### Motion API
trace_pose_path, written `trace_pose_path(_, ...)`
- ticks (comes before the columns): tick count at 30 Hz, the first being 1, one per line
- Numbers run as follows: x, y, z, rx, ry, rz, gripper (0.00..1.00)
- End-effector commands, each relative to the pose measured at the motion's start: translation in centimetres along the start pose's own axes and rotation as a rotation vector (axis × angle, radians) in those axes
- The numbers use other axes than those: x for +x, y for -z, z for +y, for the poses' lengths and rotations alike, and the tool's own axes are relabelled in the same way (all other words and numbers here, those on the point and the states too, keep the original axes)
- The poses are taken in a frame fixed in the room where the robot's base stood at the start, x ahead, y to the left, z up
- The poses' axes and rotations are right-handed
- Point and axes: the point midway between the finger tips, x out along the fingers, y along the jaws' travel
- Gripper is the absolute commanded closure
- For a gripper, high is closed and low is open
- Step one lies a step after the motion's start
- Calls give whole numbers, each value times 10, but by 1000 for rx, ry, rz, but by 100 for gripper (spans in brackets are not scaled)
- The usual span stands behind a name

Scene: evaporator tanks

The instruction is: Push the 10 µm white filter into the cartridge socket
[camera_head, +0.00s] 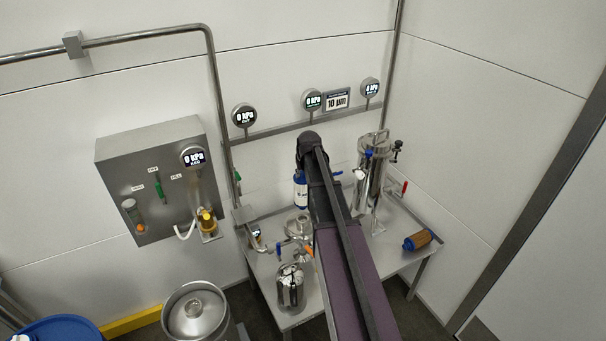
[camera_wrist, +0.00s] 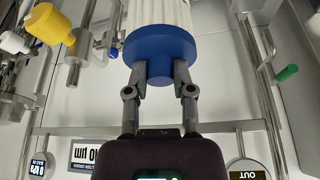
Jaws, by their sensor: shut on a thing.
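In the wrist view the white filter (camera_wrist: 158,12) is pleated and has a blue end cap (camera_wrist: 160,48). My gripper (camera_wrist: 160,74) is shut on the narrower blue knob of that cap. The filter's far end is out of frame there. In the head view a blue-and-white cylinder (camera_head: 300,190), apparently this filter, stands upright just left of my arm, above a round steel base (camera_head: 298,224) on the table. The arm hides my gripper in that view. I cannot see the socket's inside or whether the filter touches it.
A tall steel housing (camera_head: 370,182) with valves stands at the right of the table (camera_head: 385,262). An orange-brown filter (camera_head: 417,240) lies near the right edge. A steel vessel (camera_head: 290,286) stands at the front. Gauges and a 10 µm sign (camera_head: 337,100) line the wall behind.

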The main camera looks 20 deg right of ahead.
Motion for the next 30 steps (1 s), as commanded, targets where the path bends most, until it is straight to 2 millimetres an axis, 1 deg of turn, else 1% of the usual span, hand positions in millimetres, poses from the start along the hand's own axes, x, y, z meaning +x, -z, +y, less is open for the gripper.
trace_pose_path(2,-1,-1,0,0,0,0,100)
trace_pose_path(8,8,-4,0,0,0,0,100)
trace_pose_path(24,39,-17,1,1,0,0,100)
trace_pose_path(30,44,-19,2,1,0,0,100)
